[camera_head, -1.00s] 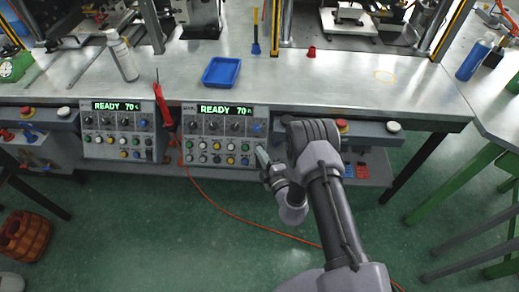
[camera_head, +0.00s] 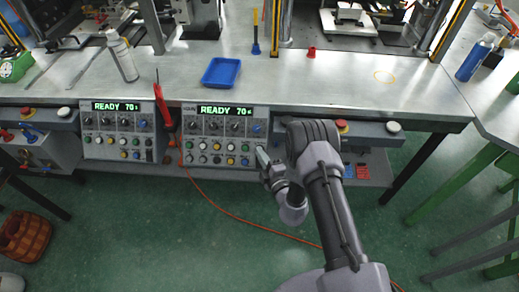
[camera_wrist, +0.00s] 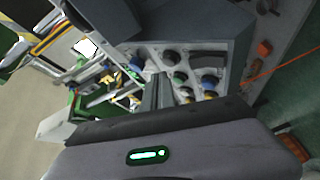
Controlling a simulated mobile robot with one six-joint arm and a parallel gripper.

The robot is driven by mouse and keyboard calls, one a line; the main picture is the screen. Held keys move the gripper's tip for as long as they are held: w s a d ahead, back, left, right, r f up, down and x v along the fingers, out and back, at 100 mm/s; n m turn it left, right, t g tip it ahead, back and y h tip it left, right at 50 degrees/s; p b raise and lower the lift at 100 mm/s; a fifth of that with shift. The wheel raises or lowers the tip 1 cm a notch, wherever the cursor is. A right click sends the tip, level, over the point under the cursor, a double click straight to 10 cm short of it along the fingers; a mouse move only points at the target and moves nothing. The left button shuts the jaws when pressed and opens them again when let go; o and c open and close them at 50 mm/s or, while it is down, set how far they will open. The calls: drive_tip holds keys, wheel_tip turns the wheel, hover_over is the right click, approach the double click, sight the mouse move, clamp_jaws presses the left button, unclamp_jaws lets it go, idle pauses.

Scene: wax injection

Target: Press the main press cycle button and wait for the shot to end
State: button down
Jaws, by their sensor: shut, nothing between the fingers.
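The right control panel (camera_head: 219,129) is on the front of the bench, with knobs above and rows of coloured buttons below. Its green display (camera_head: 225,110) reads READY 70, with a small last character I cannot read. My gripper (camera_head: 262,156) is shut and empty at the panel's lower right edge, beside the button rows. In the wrist view the closed fingers (camera_wrist: 158,88) point at the panel's knobs and buttons (camera_wrist: 182,78). The fingers hide part of the panel, and I cannot tell whether they touch a button.
A similar left panel (camera_head: 118,132) also reads READY 70. A red tool (camera_head: 161,103) hangs between the panels. A blue tray (camera_head: 221,71) and a spray bottle (camera_head: 122,56) are on the bench top (camera_head: 330,88). An orange cable (camera_head: 235,214) trails over the green floor.

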drive_tip(key=shift+f, duration=0.1)
idle(0.6)
drive_tip(key=shift+w+f+b, duration=0.15)
drive_tip(key=shift+w+b, duration=0.2)
drive_tip(key=shift+b, duration=0.1)
